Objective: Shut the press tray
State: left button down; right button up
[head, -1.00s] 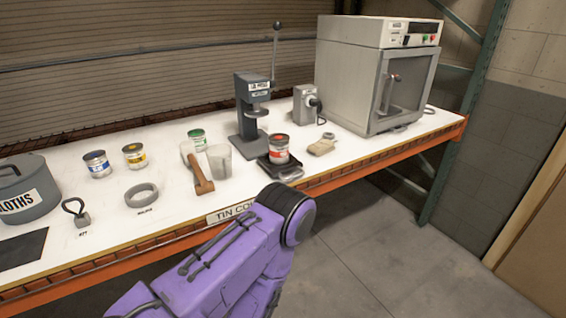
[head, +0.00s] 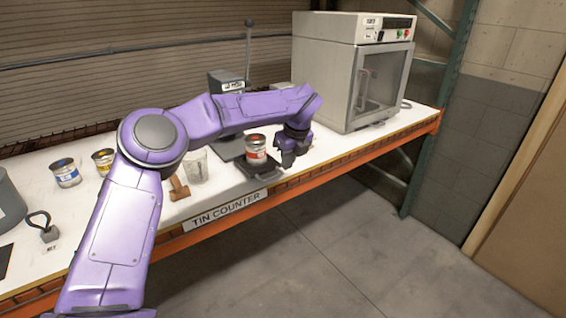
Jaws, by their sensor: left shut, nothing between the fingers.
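The lever press (head: 226,82) stands at the back of the counter, mostly hidden behind my left arm. Its dark press tray (head: 248,170) sticks out in front, toward the counter's front edge. A tin with a red label (head: 256,150) stands upright on the tray. My left gripper (head: 287,160) points down, shut and empty, just right of the tin near the tray's front end. I cannot tell whether it touches the tray. My right gripper is not in view.
A large grey oven (head: 347,75) stands at the right. A clear cup (head: 195,165), a wooden-handled tool (head: 178,188), and blue (head: 66,173) and yellow (head: 103,160) tins are to the left. The counter's orange front beam (head: 330,175) runs below, with open floor beyond.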

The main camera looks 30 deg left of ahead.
pick_arm(q)
jog(key=w+a+f+p, duration=0.2)
jog(key=a+f+p, duration=0.2)
jog(key=f, duration=0.4)
jog(key=shift+w+a, duration=0.15)
jog(key=shift+a, duration=0.75)
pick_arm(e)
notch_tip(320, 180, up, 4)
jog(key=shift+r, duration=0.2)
pick_arm(q)
jog(key=shift+a+f, duration=0.1)
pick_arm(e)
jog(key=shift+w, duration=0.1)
